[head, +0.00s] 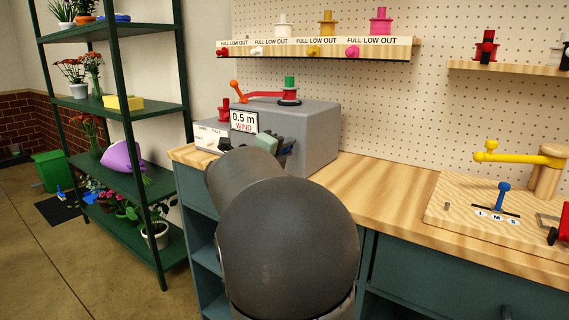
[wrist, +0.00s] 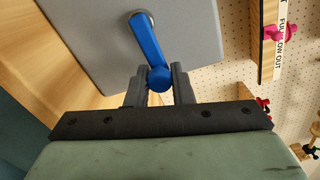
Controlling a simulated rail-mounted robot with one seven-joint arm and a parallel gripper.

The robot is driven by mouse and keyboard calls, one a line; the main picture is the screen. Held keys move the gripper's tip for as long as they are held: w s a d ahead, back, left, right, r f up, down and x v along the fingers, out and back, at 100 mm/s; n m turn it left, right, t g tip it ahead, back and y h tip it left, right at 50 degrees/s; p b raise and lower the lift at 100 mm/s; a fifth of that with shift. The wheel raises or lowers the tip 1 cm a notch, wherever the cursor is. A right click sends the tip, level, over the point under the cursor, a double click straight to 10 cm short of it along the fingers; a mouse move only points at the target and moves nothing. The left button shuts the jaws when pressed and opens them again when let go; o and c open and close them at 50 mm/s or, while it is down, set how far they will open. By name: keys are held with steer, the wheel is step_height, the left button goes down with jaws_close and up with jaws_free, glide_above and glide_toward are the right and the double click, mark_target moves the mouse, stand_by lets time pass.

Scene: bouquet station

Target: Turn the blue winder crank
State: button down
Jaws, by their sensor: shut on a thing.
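The blue winder crank (wrist: 146,42) shows in the wrist view, on the side face of the grey winder box (wrist: 195,35). It is a blue arm running from a round pivot down to a rounded knob. My gripper (wrist: 159,84) has its two dark fingers on either side of the knob and is shut on it. In the head view the winder box (head: 318,132) stands on the bench with a sign (head: 244,121) reading "0.5 m WIND". My arm hides the blue crank there.
A red arm with an orange knob (head: 236,86) and a green spool (head: 290,83) are on top of the box. A shelf of spools (head: 330,48) hangs above. A yellow crank (head: 515,155) stands on a board at right. The bench between is clear.

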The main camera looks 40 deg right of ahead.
step_height(320, 180, down, 2)
steer(key=m+b, duration=0.3)
steer(key=b, duration=0.1)
steer(key=shift+w, duration=0.1)
steer(key=shift+w+a+f+m+b, duration=0.1)
steer(key=shift+w+f+m+b, duration=0.1)
steer(key=shift+m+b, duration=0.9)
steer(key=shift+b, duration=0.3)
steer(key=c, duration=1.3)
jaws_free()
steer(key=shift+o, duration=0.2)
steer(key=p+v, duration=0.2)
steer(key=v, duration=1.5)
steer(key=shift+a+p, duration=0.25)
steer(key=shift+p, duration=0.15)
